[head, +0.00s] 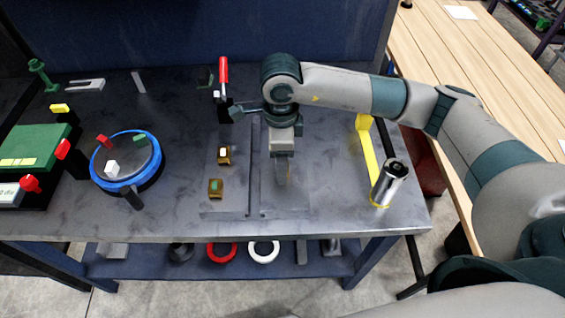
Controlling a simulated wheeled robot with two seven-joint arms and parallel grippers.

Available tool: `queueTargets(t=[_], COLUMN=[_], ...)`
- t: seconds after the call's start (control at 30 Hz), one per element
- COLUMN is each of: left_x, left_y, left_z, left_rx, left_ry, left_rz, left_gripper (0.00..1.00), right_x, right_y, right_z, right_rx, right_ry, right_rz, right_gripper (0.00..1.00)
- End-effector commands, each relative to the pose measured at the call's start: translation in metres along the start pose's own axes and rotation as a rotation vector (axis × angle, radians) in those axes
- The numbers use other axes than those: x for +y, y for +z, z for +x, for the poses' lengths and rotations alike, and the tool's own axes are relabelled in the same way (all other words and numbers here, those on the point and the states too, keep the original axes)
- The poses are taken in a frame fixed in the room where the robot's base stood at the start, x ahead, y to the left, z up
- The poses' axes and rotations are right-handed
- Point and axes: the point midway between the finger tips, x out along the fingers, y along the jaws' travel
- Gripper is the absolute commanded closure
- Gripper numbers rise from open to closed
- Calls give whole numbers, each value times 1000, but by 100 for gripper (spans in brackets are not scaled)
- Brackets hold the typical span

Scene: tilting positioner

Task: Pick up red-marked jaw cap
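My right gripper (283,175) points down over the dark plate on the table, right of two brass-coloured caps. Its fingers are seen nearly edge-on, so I cannot tell whether they are open or shut, or whether they hold anything. One cap has a white mark (224,155); the nearer cap has a green mark (216,188). No red-marked cap can be made out; the gripper may hide it. The blue-rimmed round positioner (158,172) on the left carries a red block (103,142), a green block (140,138) and a white block (112,169). My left gripper is not in view.
A red-handled clamp (223,72) stands behind the caps, close left of my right wrist. A metal cylinder (391,182) stands at the right near a yellow strip (368,150). A green box (35,147) with red knobs is far left. Red and white rings lie on the lower shelf.

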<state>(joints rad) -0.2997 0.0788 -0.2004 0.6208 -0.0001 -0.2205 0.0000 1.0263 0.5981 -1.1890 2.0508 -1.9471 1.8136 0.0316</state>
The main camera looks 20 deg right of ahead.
Motion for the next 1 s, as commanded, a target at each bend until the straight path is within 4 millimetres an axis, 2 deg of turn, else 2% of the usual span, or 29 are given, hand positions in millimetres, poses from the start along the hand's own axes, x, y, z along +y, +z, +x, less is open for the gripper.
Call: queueTargets(t=[0.13, 0.57, 0.7, 0.77, 1.0], left_x=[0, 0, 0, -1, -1], left_y=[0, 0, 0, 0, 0], left_z=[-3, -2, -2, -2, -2], left_rx=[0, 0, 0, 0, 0], left_ry=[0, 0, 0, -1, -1], left_rz=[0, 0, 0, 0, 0], left_gripper=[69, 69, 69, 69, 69], right_x=[0, 0, 0, 0, 0], right_y=[0, 0, 0, 0, 0], right_z=[6, 6, 6, 6, 6], right_rx=[0, 0, 0, 0, -1], right_ry=[0, -1, -1, -1, -1], right_rz=[-1, -1, -1, -1, -1], right_gripper=[45, 45, 79, 92, 92])
